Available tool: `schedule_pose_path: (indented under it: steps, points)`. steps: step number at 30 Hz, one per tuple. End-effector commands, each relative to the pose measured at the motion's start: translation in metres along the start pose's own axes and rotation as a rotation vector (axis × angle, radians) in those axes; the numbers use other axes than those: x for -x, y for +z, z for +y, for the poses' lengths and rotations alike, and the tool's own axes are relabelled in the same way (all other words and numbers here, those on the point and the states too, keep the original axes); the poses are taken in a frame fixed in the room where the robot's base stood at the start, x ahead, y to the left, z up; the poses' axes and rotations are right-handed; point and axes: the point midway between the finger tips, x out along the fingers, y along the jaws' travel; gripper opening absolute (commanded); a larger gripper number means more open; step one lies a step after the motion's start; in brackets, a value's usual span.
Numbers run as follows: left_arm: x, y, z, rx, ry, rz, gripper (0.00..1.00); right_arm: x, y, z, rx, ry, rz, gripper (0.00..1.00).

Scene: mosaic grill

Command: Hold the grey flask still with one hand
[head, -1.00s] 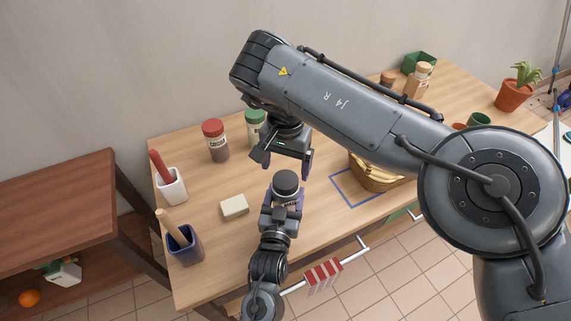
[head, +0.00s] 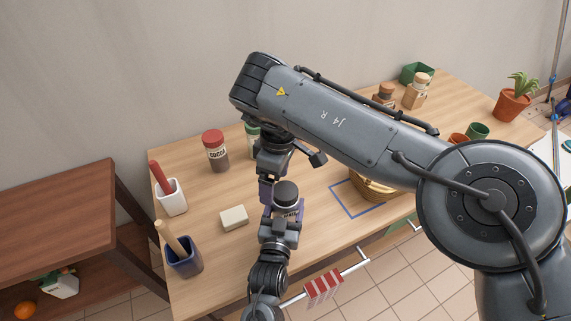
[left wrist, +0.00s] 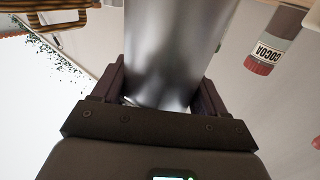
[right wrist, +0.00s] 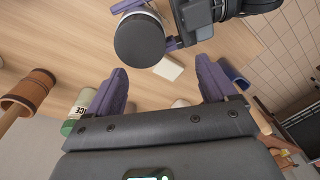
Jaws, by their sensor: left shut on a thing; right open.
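The grey flask shows its dark round lid (head: 286,192) in the head view, with most of its body hidden by my left gripper. In the left wrist view its shiny grey body (left wrist: 172,50) stands between the fingers. My left gripper (left wrist: 160,92) is shut on the flask. My right gripper (right wrist: 160,85) is open and empty. In the right wrist view the flask's dark lid (right wrist: 140,40) is ahead of its fingers, apart from them. In the head view the right gripper is just behind the flask, its fingers partly hidden.
A cream block (head: 234,217) lies left of the flask. A cocoa jar (head: 215,150), a white holder (head: 172,198) and a dark blue holder (head: 184,258) stand at the left. A basket (head: 372,188) sits at the right by a blue outline (head: 337,197). A red-striped cloth (head: 323,288) hangs in front.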

Motion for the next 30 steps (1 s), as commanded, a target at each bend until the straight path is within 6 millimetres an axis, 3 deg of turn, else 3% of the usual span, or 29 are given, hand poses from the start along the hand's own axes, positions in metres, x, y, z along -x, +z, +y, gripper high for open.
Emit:
schedule_pose_path:
  steps: [16,30]
  points:
    - [0.0001,0.0022,-0.0005,-0.002,-0.001,-0.004,0.00,-0.0082,-0.0090,-0.0089,1.362,-0.022,0.041,0.85]
    - [0.0001,0.0023,-0.0005,-0.002,-0.001,-0.005,0.00,-0.0026,-0.0036,-0.0096,2.484,-0.029,0.049,0.85]
